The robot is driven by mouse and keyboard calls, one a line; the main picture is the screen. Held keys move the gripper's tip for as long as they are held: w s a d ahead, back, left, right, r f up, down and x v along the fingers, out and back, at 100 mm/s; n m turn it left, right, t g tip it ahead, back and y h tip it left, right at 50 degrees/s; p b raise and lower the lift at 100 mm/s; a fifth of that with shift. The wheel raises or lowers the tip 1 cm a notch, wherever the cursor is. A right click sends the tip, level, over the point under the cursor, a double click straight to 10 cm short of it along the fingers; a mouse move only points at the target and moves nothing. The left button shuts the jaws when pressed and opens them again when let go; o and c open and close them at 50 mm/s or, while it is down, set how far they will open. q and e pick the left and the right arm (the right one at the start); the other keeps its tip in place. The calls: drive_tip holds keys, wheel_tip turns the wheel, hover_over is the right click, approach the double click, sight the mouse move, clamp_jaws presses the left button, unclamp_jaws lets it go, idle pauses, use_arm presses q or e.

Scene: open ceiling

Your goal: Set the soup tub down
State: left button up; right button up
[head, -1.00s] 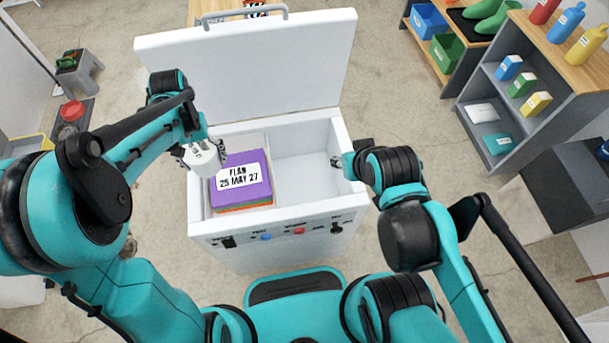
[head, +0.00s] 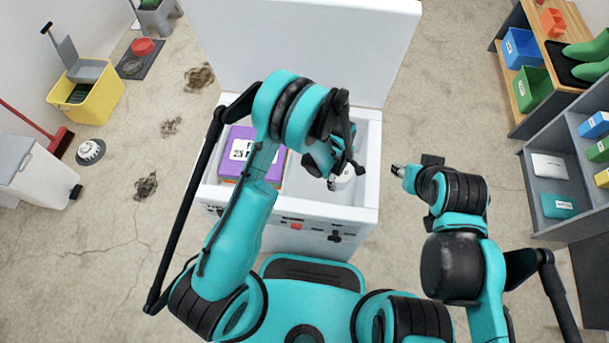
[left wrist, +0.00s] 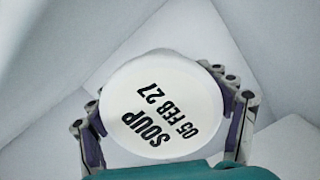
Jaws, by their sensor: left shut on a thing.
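The soup tub (head: 344,181) is white and round. Its lid reads "SOUP 05 FEB 27" in the left wrist view (left wrist: 160,105). My left gripper (left wrist: 163,125) has its fingers on both sides of the tub and is shut on it. In the head view my left gripper (head: 345,168) is over the right-hand part of the open white chest (head: 372,150), and the arm hides much of the tub. White walls surround the tub in the wrist view; whether its base touches the floor is hidden. My right gripper (head: 402,171) is outside the chest, to its right; its fingers are unclear.
A purple box (head: 238,143) with a date label fills the chest's left part. The chest's lid (head: 310,50) stands open behind. A yellow bucket (head: 100,98) and a white bin (head: 35,170) stand left; shelves (head: 550,165) stand right.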

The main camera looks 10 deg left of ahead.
use_arm(q)
drive_tip(key=w+a+f+b, duration=0.1)
drive_tip(key=w+f, duration=0.1)
drive_tip(key=w, duration=0.1)
drive_tip(key=w+a+f+b, duration=0.1)
drive_tip(key=w+f, duration=0.1)
drive_tip(key=w, duration=0.1)
drive_tip(key=w+a+f+b, duration=0.1)
drive_tip(key=w+a+f, duration=0.1)
drive_tip(key=w, duration=0.2)
drive_tip(key=shift+f, duration=0.3)
wheel_tip(320, 180, down, 4)
drive_tip(key=b, duration=0.2)
drive_tip(key=shift+w+a+f+b, duration=0.1)
drive_tip(key=shift+w+b, duration=0.05)
drive_tip(key=shift+b, duration=0.2)
drive_tip(key=o, duration=1.6)
